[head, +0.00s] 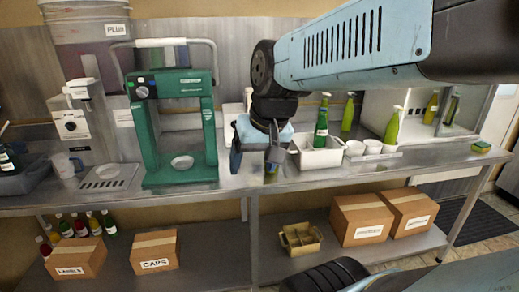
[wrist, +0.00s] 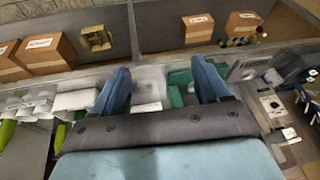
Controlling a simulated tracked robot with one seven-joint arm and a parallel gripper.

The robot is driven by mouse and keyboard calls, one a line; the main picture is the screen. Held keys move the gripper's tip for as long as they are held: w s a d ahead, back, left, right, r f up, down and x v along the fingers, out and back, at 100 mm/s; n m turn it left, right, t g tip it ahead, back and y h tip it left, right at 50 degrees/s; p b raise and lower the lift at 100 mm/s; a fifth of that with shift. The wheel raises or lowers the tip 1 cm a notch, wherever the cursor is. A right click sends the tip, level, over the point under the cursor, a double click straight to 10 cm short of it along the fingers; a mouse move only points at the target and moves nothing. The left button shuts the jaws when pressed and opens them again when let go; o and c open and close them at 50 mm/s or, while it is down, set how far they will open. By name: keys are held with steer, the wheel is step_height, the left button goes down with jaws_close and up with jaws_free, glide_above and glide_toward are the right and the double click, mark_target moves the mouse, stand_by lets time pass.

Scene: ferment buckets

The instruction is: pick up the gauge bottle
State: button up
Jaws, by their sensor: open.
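My gripper (head: 262,158) hangs low over the counter's front edge, right of the green press, in the head view. In the wrist view its two blue fingers (wrist: 162,82) are apart with nothing held between them. A blurred pale, labelled thing (wrist: 150,88) shows beyond the gap. I cannot tell for certain which bottle is the gauge bottle. A dark green labelled bottle (head: 321,124) stands upright in the white bin, right of my gripper and apart from it. Two lighter green bottles stand at the back (head: 348,112) and farther right (head: 392,126). My gripper hides the counter behind it.
The green press (head: 178,80) stands close left of my gripper. The white bin (head: 318,157) is close right, with white cups (head: 372,147) beyond. The lower shelf holds cardboard boxes (head: 154,252), a divided yellowish tray (head: 300,239) and several bottles (head: 84,228).

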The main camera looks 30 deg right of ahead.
steer(key=shift+o, duration=1.4)
steer(key=w+f+m+g+y, duration=0.2)
steer(key=w+f+m+y, duration=0.2)
steer(key=w+f+m, duration=0.1)
steer(key=shift+w+a+f+m+g, duration=0.35)
steer(key=shift+w+f+m, duration=0.1)
steer(key=shift+m, duration=0.15)
steer(key=w+d+f+m+t+y, duration=0.3)
steer(key=w+d+m+t, duration=0.1)
steer(key=w+d+m, duration=0.3)
steer(key=w+d+f+m+t+y, duration=0.3)
steer(key=w+d+f+m+t, duration=0.1)
steer(key=w+d+m, duration=0.25)
steer(key=w+d+f+m+t+h, duration=0.2)
steer(key=d+f+m+t+h, duration=0.2)
steer(key=d+m+t, duration=0.55)
steer(key=w+g, duration=0.2)
steer(key=w, duration=1)
steer(key=shift+w+a+f+m+g, duration=0.2)
steer(key=shift+w+a+m+g, duration=0.1)
steer(key=shift+a+m, duration=0.1)
